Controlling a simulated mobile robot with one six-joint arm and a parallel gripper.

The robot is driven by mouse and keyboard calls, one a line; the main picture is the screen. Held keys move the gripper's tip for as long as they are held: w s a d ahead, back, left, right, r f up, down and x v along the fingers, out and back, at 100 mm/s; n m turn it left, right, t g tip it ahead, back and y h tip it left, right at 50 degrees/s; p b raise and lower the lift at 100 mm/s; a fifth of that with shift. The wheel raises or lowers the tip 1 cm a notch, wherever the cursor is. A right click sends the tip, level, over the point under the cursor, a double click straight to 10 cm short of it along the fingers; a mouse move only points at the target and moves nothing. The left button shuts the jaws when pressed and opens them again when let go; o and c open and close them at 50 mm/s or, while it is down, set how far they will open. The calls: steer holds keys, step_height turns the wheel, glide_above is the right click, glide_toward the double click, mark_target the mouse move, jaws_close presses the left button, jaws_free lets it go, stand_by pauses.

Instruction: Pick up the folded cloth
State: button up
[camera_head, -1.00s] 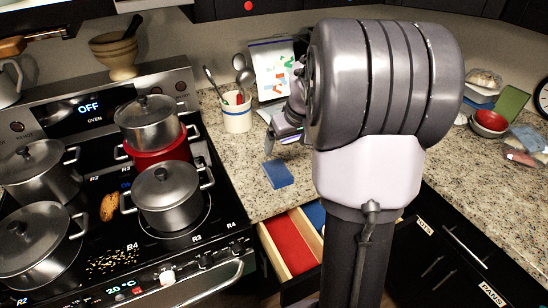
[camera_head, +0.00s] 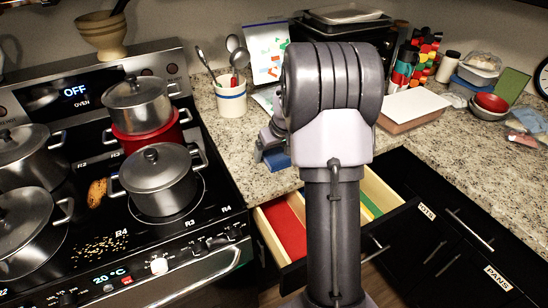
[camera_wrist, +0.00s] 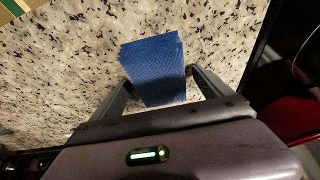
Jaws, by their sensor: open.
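The folded cloth is a small blue stack of layers. In the head view the folded cloth (camera_head: 277,159) lies on the speckled counter between the stove and the open drawer, partly hidden by my gripper. In the wrist view the folded cloth (camera_wrist: 154,62) lies on the counter, its near part reaching between my fingers. My gripper (camera_wrist: 160,80) is open, with one finger on each side of the cloth. In the head view my gripper (camera_head: 268,140) is low over the cloth, partly hidden by my arm. I cannot tell whether the fingers touch it.
The stove with a near pot (camera_head: 157,182) is at the left. A utensil crock (camera_head: 231,101) stands behind the cloth. An open drawer (camera_head: 290,232) with a red section is below the counter edge. A white-topped tray (camera_head: 414,106), bottles and bowls (camera_head: 490,105) stand at the right.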

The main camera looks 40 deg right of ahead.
mark_target(274, 151)
steer(key=shift+f, duration=0.15)
steer(key=c, duration=1.5)
steer(key=shift+o, duration=0.2)
step_height(274, 151, up, 4)
steer(key=shift+r+p, duration=0.1)
steer(key=shift+p, duration=1)
steer(key=s+a, duration=0.2)
steer(key=a, duration=0.2)
steer(key=s+a+p, duration=0.1)
steer(key=s+a, duration=0.1)
steer(key=a, duration=0.3)
steer(key=s+a+r+p, duration=0.1)
steer(key=s+a, duration=0.2)
steer(key=a, duration=0.2)
steer(key=shift+a, duration=0.2)
